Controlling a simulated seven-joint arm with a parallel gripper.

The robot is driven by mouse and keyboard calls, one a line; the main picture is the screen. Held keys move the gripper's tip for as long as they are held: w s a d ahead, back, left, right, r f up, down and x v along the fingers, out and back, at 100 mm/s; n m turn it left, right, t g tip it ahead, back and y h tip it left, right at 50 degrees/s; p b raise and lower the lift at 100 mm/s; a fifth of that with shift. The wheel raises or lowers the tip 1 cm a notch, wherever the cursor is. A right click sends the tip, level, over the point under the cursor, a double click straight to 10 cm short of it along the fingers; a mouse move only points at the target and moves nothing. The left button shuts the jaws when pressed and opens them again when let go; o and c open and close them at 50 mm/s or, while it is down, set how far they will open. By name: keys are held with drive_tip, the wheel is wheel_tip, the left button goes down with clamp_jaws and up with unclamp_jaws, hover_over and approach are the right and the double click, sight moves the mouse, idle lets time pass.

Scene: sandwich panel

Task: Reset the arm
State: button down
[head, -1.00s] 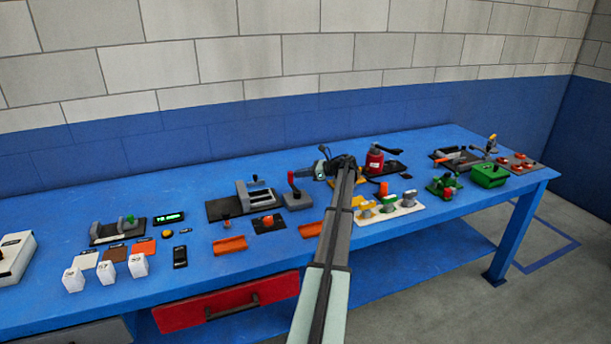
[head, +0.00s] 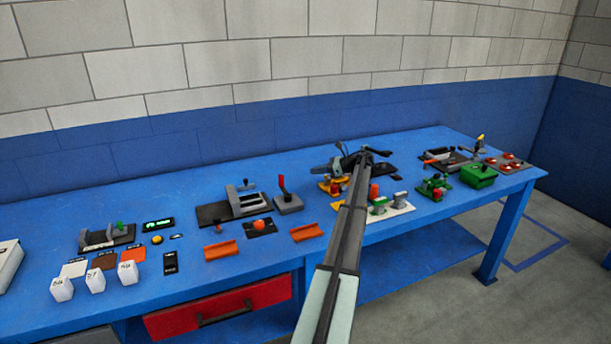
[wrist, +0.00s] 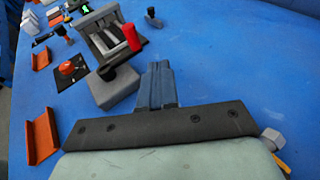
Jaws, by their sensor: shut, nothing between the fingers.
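My gripper (wrist: 155,85) is shut and empty in the wrist view, its fingers together over bare blue bench top. In the head view my gripper (head: 328,168) is small, at the end of my arm, which reaches over the bench from the bottom of the picture. The grey lever box (head: 288,203) with an upright red handle (head: 282,184) stands left of it. In the wrist view the box (wrist: 115,90) is just left of the fingers, apart from them. My arm hides part of the bench behind it.
The blue bench (head: 130,218) carries several fixtures. A grey slotted device (head: 240,201), an orange button (head: 259,225) and orange trays (head: 221,250) lie left of my arm.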

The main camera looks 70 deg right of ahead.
drive_tip(key=shift+s+d+r, duration=0.2)
drive_tip(key=shift+s+d, duration=0.15)
drive_tip(key=shift+s, duration=0.25)
drive_tip(key=shift+s+d+r, duration=0.2)
drive_tip(key=shift+s+d, duration=0.15)
drive_tip(key=shift+s, duration=0.25)
